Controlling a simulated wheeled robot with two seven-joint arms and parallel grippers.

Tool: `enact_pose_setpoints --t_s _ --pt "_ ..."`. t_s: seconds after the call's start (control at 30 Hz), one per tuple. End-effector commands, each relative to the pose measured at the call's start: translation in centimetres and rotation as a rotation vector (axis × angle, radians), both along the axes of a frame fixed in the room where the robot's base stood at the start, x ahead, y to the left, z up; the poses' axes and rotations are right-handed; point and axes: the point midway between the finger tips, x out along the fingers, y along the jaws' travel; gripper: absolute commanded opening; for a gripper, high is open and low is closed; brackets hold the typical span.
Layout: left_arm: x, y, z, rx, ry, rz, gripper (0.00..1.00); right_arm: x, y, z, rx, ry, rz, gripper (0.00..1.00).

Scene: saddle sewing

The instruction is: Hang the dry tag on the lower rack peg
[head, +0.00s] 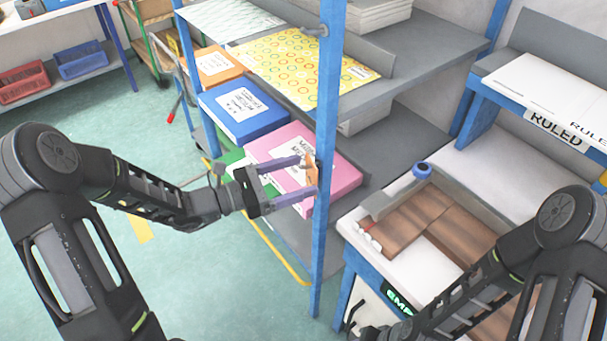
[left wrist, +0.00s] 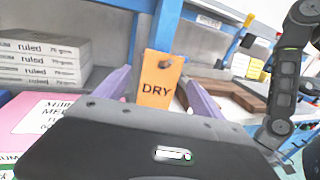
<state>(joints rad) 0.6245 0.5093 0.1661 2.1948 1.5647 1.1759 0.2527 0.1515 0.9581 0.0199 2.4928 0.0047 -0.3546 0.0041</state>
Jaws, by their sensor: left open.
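The orange tag (left wrist: 156,88) reads DRY and hangs upright against the blue rack post (left wrist: 168,30) in the left wrist view. A dark round peg end (left wrist: 165,64) shows at its upper part, seemingly through the tag. In the head view the tag (head: 311,166) is a small orange patch beside the post (head: 325,130). My left gripper (head: 308,175) is open, its purple fingers on either side of the tag with visible gaps in the wrist view. A higher peg (head: 315,31) on the post is bare. My right gripper is barely visible at the bottom edge.
Shelves behind the post hold a pink box (head: 340,172), a blue box (head: 240,108) and patterned sheets (head: 300,65). A bench with brown wooden blocks (head: 420,218) and a blue round item (head: 422,170) stands right of the post. The floor (head: 180,280) at left is mostly clear.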

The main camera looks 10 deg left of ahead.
Motion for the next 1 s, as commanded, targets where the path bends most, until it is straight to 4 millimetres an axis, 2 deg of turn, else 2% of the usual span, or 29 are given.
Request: enact_pose_setpoints --t_s 0.2,0.33,1.0 --pt "-2.1 3.1 -0.2 0.001 0.001 0.004 0.79 0.1 0.0 -0.9 0.003 -0.003 0.001 0.36" --pt "-3.0 4.4 -0.2 0.001 -0.001 0.002 0.79 0.1 0.1 -1.1 0.003 -0.004 0.002 0.36" --pt "-3.3 4.8 -0.4 0.016 -0.002 0.004 0.79 0.2 0.1 -1.0 0.003 -0.004 0.002 0.36"
